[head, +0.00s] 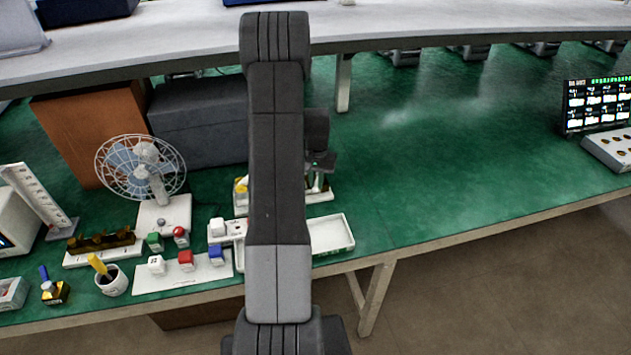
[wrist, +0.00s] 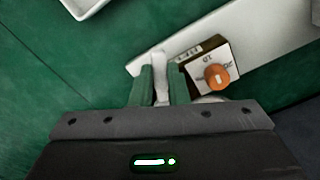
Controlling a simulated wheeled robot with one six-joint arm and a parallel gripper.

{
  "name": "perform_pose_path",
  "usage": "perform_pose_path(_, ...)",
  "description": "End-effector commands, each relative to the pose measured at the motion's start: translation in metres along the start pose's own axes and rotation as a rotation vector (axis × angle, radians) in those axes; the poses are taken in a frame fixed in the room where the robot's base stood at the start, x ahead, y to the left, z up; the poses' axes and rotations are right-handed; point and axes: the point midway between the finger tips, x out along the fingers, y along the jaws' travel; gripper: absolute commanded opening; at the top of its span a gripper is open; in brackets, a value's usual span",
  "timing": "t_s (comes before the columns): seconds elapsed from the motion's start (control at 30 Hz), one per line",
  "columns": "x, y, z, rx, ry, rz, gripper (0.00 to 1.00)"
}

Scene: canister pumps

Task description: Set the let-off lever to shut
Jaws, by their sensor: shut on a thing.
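My gripper (wrist: 161,84) is shut on a slim white piece in the wrist view, probably the let-off lever (wrist: 159,62). The piece stands between the two fingers at the end of a white base plate (wrist: 275,38). Beside it is a small box (wrist: 208,56) with a dark label strip and a round orange knob (wrist: 217,77). The label text is too small to read surely, and the lever's setting cannot be told. In the head view my gripper (head: 319,176) is at the base plate (head: 321,196), and my arm hides much of it.
A white tray (head: 345,247) lies in front of the plate; its corner shows in the wrist view. A desk fan (head: 150,170) and a plate with colored blocks (head: 170,277) are to the left.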

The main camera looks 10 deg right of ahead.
Motion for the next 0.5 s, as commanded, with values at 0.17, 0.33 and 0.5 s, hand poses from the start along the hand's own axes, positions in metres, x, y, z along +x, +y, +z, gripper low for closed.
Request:
perform_pose_path(0.17,0.002,0.006,-0.001,-0.105,0.002,0.000,0.00)
perform_pose_path(0.33,0.003,0.013,-0.003,-0.252,0.003,0.000,0.00)
perform_pose_path(0.5,0.002,0.021,-0.006,-0.413,0.004,0.000,0.00)
